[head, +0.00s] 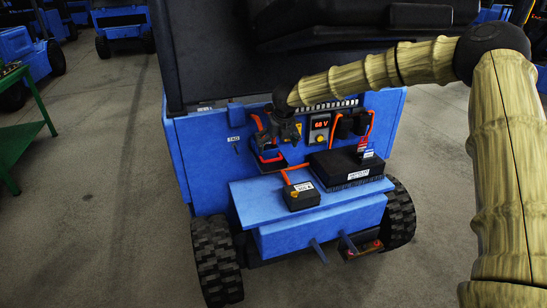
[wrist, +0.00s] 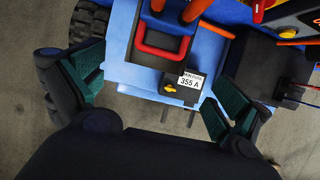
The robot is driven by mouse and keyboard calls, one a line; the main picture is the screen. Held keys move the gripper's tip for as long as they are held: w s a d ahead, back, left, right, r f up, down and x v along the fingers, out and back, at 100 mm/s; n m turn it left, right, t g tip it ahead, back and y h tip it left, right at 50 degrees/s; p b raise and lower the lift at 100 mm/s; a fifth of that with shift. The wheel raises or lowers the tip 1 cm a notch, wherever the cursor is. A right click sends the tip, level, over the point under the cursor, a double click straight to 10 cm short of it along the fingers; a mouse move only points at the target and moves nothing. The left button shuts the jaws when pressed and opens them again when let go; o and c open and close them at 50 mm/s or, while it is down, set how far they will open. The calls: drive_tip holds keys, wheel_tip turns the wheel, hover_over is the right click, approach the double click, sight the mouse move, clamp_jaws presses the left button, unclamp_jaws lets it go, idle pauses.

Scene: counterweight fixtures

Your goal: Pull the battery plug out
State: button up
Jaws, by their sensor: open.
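The battery plug, a dark block with a red U-shaped handle (wrist: 165,48), shows at the top middle of the wrist view with thick orange cables behind it. In the head view the red handle (head: 269,158) is low on the blue truck's panel, partly hidden by my gripper. My gripper (head: 283,132) is in front of and just above it. In the wrist view my gripper (wrist: 160,78) is open, with its green-padded fingers wide apart on either side of the plug and nothing between them. I see no contact with the handle. Whether the plug is fully seated cannot be told.
A black box (head: 300,196) labelled 355 A lies on the blue ledge (head: 255,203) below. A larger black box (head: 347,168) with red and blue connectors is to its right. A lit voltage display (head: 319,125) is beside my gripper. A green table (head: 22,128) stands left.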

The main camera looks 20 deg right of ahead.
sight(269, 153)
drive_tip(key=x, duration=0.8)
